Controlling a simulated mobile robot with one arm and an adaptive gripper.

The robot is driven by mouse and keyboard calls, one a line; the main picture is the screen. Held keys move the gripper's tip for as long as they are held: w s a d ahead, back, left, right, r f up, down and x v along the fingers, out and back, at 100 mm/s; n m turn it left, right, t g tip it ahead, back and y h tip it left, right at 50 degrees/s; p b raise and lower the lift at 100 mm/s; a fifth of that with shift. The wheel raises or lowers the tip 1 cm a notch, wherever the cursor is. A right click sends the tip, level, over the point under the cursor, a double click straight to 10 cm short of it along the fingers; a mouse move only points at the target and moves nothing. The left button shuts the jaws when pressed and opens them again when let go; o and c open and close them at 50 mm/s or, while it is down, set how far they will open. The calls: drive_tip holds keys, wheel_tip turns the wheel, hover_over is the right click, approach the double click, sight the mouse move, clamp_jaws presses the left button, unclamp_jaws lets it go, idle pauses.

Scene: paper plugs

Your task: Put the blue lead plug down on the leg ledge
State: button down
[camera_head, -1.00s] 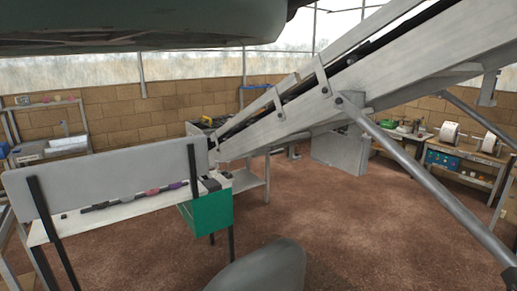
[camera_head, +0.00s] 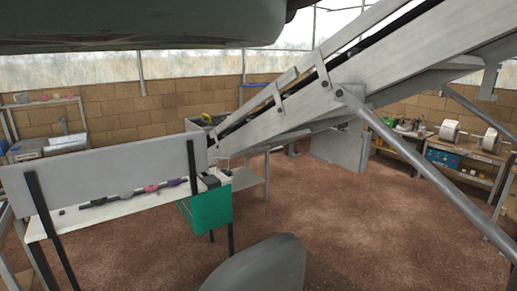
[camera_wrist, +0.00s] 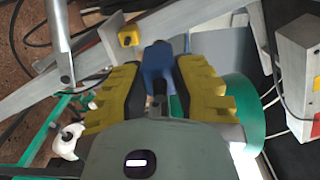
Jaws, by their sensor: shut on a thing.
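In the wrist view a blue plug (camera_wrist: 157,60) with a dark lower part sits between the yellow-padded fingers of my gripper (camera_wrist: 158,78). My gripper is shut on it, and the plug's lower end is partly hidden by the gripper body. A grey metal beam (camera_wrist: 40,108) runs diagonally behind the left finger. A small yellow block (camera_wrist: 128,36) with a dark spot sits on or against it, just left of the plug. I cannot tell which surface is the leg ledge, or whether the plug touches anything. My gripper does not show in the head view.
The wrist view shows a green round container (camera_wrist: 246,112) right of the fingers, a white box (camera_wrist: 301,72) at far right, a white piece (camera_wrist: 68,142) at left, and loose cables. The head view shows a sloping conveyor (camera_head: 300,105), a bench with a grey board (camera_head: 100,178) and a green bin (camera_head: 210,210).

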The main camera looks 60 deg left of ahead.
drive_tip(key=d+b, duration=0.5)
drive_tip(key=d, duration=0.3)
drive_tip(key=shift+d, duration=0.15)
drive_tip(key=shift+d, duration=0.1)
idle(0.6)
